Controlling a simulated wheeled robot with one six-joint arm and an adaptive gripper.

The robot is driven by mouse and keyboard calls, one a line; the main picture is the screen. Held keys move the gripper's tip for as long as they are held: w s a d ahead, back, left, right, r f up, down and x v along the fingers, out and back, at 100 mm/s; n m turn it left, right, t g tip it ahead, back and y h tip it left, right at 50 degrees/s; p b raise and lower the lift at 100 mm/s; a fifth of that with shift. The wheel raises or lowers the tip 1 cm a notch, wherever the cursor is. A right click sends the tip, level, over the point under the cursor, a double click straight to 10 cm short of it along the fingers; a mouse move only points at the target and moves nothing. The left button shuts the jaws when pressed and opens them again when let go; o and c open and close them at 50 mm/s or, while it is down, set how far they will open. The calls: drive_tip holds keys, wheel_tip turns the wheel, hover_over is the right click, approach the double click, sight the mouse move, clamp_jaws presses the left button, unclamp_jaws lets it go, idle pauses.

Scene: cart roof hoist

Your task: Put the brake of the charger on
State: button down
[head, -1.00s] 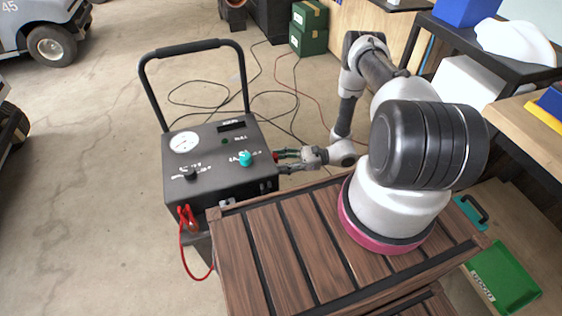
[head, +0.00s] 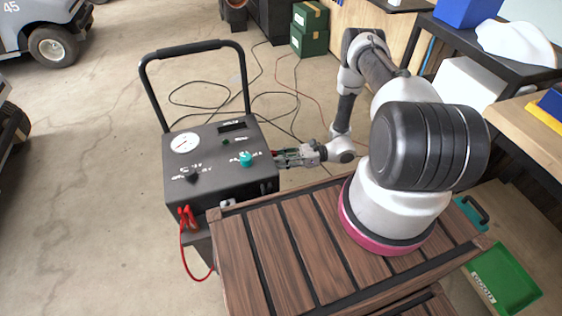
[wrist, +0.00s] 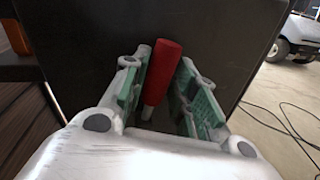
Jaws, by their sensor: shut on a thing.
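The charger (head: 215,160) is a dark box with a tall black push handle, a dial and knobs, standing left of my wooden deck. Its brake looks to be the red-gripped lever (wrist: 163,70) on the side panel, upright and slightly tilted in the wrist view. My gripper (head: 277,155) reaches the charger's right side from the right. In the wrist view my gripper (wrist: 164,80) has its green-padded fingers on either side of the red lever, shut on it. The lever's lower end is partly hidden between the fingers.
A red clamp (head: 187,218) with a red cable hangs at the charger's front corner. Black and red cables (head: 268,97) lie on the floor behind it. Green boxes (head: 309,30) stand at the back. The floor left of the charger is clear.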

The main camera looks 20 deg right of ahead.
drive_tip(key=shift+w+f+m+g+h, duration=0.25)
drive_tip(key=shift+w+f+m, duration=0.2)
drive_tip(key=shift+w+m, duration=0.55)
drive_tip(key=shift+w+f+m+g+h, duration=0.2)
drive_tip(key=shift+w+f+m, duration=0.35)
drive_tip(key=shift+m, duration=0.8)
drive_tip(key=shift+w+f+m+g+h, duration=0.15)
drive_tip(key=shift+w+f+m+g, duration=0.15)
drive_tip(key=shift+w+m, duration=0.8)
drive_tip(key=c, duration=1.1)
unclamp_jaws()
drive_tip(key=shift+f, duration=0.1)
drive_tip(key=shift+c, duration=0.2)
drive_tip(key=shift+s, duration=0.1)
drive_tip(key=v, duration=1.2)
